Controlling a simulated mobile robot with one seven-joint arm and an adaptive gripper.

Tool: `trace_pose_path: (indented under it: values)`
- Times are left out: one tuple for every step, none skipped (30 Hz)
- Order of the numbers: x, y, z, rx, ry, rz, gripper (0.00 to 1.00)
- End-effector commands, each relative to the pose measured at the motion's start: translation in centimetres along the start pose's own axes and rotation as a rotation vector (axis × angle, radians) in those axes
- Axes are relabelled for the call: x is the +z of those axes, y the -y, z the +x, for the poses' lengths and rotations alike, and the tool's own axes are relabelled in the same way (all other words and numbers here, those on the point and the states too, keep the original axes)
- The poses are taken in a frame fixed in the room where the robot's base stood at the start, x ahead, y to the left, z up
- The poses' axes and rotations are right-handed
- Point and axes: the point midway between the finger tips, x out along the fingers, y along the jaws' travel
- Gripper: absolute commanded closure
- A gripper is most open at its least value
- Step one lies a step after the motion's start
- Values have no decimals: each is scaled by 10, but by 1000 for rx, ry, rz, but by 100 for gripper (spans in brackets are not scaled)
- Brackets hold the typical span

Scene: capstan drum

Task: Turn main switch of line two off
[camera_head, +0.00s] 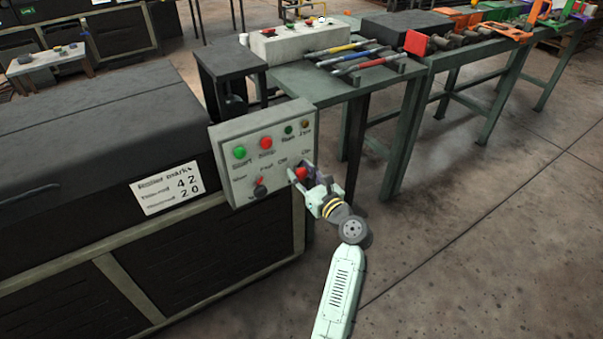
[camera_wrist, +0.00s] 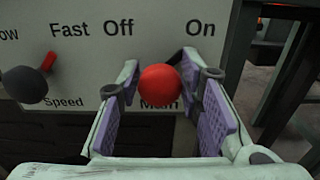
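The main switch has a round red knob (camera_wrist: 160,84) above the partly covered label "Main". It sits on a grey control panel (camera_head: 230,184), with "Off" at upper left and "On" at upper right of the knob. A dark piece shows behind the knob on its upper right, toward "On". My gripper (camera_wrist: 160,110) is open, with one purple-lined finger on each side of the knob and visible gaps between. In the head view my gripper (camera_head: 304,178) is at the panel's lower right corner, and the red knob (camera_head: 302,174) shows between its fingers. No line number is readable.
A dark speed knob (camera_wrist: 24,85) with a red pointer is left of my gripper. Green (camera_head: 239,152) and red (camera_head: 266,143) buttons sit above. A green table (camera_head: 310,82) with coloured-handled tools stands behind. The floor (camera_head: 470,220) at right is clear.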

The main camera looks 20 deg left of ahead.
Motion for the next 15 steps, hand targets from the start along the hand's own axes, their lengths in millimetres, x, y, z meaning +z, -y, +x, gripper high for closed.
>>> trace_pose_path:
  values:
    - [0, 0, 0, 0, 0, 0, 72]
    - [0, 0, 0, 0, 0, 0, 74]
    - [0, 0, 0, 0, 0, 0, 77]
    - [0, 0, 0, 0, 0, 0, 79]
    - [0, 0, 0, 0, 0, 0, 81]
    - [0, 0, 0, 0, 0, 0, 84]
    - [0, 0, 0, 0, 0, 0, 86]
    - [0, 0, 0, 0, 0, 0, 88]
    - [0, 0, 0, 0, 0, 0, 90]
    - [0, 0, 0, 0, 0, 0, 92]
    - [0, 0, 0, 0, 0, 0, 94]
    - [0, 0, 0, 0, 0, 0, 97]
    - [0, 0, 0, 0, 0, 0, 98]
    - [0, 0, 0, 0, 0, 0, 98]
    - [0, 0, 0, 0, 0, -2, 98]
